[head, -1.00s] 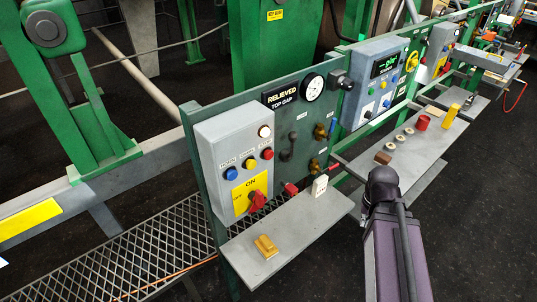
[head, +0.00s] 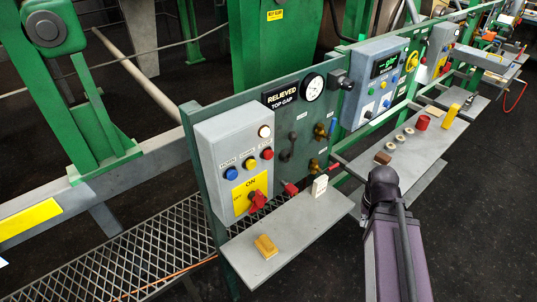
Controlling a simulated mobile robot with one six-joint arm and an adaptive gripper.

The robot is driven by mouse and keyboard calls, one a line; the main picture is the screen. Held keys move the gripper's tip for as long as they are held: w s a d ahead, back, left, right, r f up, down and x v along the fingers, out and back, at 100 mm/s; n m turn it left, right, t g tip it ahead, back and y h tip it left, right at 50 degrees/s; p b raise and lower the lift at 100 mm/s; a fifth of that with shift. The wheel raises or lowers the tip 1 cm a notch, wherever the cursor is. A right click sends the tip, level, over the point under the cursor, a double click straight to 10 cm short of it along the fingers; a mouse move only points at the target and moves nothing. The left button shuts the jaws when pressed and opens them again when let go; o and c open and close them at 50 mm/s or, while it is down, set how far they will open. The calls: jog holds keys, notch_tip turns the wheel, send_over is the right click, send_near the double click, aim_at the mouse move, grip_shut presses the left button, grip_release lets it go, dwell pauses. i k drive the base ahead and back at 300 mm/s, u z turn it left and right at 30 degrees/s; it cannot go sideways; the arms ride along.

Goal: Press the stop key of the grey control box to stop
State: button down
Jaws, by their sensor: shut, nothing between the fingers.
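The grey control box (head: 206,143) is mounted upright on a green panel, left of the picture's middle. Its face carries a blue button (head: 231,173), a yellow button (head: 250,163) and a red button (head: 267,154) in a row. Small labels stand above the buttons; the one over the red button seems to read STOP, but it is too small to be sure. A pale lamp (head: 264,131) sits above the row. Below is a red rotary switch (head: 257,201) on a yellow plate marked ON. My arm rises from the bottom right, apart from the box; my gripper is not visible.
A grey shelf (head: 300,228) under the panel holds a yellow block (head: 265,246) and a white block (head: 319,186). A gauge (head: 312,87) and several valves are beside the box. A second box (head: 366,63) with a green display stands farther right. The floor at right is clear.

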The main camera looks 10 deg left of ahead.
aim_at(267, 154)
jog(key=z, duration=1.15)
jog(key=k, duration=1.8)
jog(key=u, duration=0.55)
